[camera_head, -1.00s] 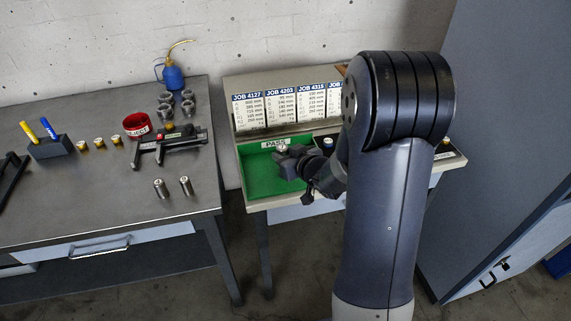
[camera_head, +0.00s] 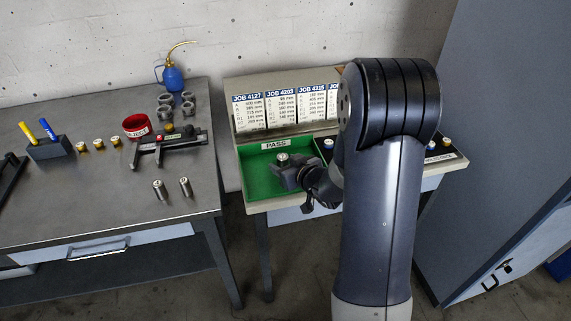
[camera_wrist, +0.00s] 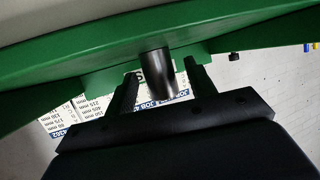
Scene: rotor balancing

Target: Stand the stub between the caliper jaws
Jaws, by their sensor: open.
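A grey metal stub (camera_head: 283,158) is in the green PASS tray (camera_head: 255,173). In the wrist view the stub (camera_wrist: 156,72) is between my open fingers, with a gap on each side, and its far end meets the green tray. My gripper (camera_head: 290,170) is low in that tray; in the wrist view its fingers (camera_wrist: 163,90) straddle the stub. The black caliper (camera_head: 172,146) lies on the left bench, with small red and green marks on it. Two more grey stubs, a left one (camera_head: 160,189) and a right one (camera_head: 186,187), stand in front of it.
Job cards (camera_head: 282,107) stand behind the tray.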

